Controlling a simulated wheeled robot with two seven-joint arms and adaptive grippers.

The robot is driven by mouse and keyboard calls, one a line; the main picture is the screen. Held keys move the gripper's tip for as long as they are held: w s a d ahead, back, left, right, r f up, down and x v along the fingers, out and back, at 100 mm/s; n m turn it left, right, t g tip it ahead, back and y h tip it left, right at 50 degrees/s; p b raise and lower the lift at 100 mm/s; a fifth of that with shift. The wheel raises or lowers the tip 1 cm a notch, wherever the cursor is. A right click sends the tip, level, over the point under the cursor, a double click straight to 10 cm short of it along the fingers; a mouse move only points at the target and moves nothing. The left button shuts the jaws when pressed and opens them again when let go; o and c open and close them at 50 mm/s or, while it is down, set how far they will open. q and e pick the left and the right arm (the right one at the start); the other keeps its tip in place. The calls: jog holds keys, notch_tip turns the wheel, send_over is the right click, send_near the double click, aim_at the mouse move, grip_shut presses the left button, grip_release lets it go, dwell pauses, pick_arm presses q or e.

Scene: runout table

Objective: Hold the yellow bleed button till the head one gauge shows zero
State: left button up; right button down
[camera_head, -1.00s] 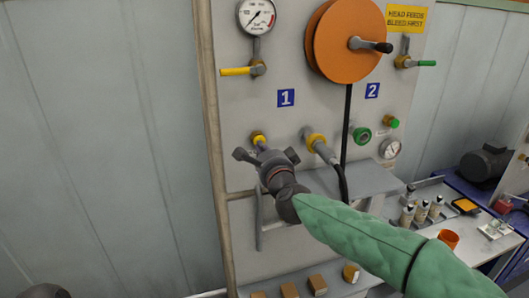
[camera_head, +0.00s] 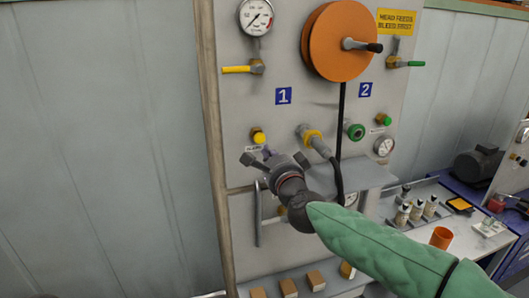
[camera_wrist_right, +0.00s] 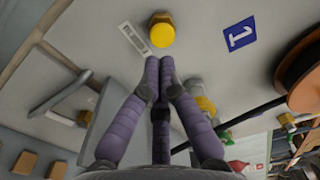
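The yellow bleed button (camera_head: 258,137) sits on the grey panel below the blue "1" label. It also shows clear and uncovered in the wrist view (camera_wrist_right: 161,32). My right gripper (camera_head: 267,154) is just below it in the head view. In the wrist view its purple fingertips (camera_wrist_right: 166,64) are together, empty, and close below the button, with a small gap showing. The head one gauge (camera_head: 255,17) is a white dial at the panel's top left. Its needle seems to point to the lower left, but the exact reading is too small to tell. My left gripper is not in view.
A yellow-handled valve (camera_head: 241,69) is under the gauge. An orange reel (camera_head: 325,45), a hose fitting (camera_head: 312,137) and a green button (camera_head: 384,119) are to the right. A grey shelf (camera_head: 368,178) and handle bar (camera_head: 258,215) are below.

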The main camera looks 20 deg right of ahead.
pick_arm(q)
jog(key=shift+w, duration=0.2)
pick_arm(e)
jog(key=s, duration=0.7)
jog(key=shift+d+f, duration=0.15)
jog(key=shift+f, duration=0.15)
jog(key=shift+w, duration=0.1)
